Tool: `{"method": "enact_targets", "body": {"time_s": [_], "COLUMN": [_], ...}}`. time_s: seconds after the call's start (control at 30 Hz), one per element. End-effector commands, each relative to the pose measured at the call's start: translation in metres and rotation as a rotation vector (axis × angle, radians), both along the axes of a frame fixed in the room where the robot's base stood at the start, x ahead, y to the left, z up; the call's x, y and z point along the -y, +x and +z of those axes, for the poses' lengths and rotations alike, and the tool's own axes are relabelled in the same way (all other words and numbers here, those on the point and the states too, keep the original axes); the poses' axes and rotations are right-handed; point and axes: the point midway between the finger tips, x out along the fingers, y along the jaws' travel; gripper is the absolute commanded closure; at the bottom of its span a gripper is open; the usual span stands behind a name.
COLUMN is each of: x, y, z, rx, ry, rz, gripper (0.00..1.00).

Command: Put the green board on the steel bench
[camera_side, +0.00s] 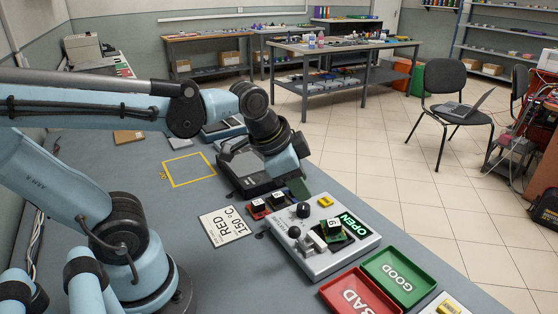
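A green board (334,232) with a dark, white-labelled block on it sits in the white fixture (318,257) beside the lit OPEN sign. Another small green piece (299,188) shows at the fixture's back edge, just below my gripper (293,176). The blue-grey gripper body points down there, and its fingertips are not clearly visible. I cannot tell if it touches or holds that piece. The grey bench top (185,235) carries my arm and the fixture. Steel-framed benches (345,48) stand farther back, and I cannot tell which one is the steel bench.
A red holder (260,211) with dark labelled blocks lies left of the fixture. A RED 150 °C card (226,226) lies nearby. A green GOOD tray (399,278) and a red BAD tray (358,296) are at the front right. A yellow square outline (188,169) marks clear bench.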

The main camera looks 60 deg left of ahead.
Motion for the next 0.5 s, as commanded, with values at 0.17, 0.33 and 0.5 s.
{"method": "enact_targets", "body": {"time_s": [0.17,0.33,0.5], "x": [0.007,0.014,0.020], "y": [0.021,0.040,0.057], "z": [0.010,0.015,0.015], "rx": [-0.113,-0.208,-0.273], "ry": [0.169,0.290,0.366], "rz": [-0.394,-0.787,-1.154], "gripper": [0.62,0.62,0.62]}}
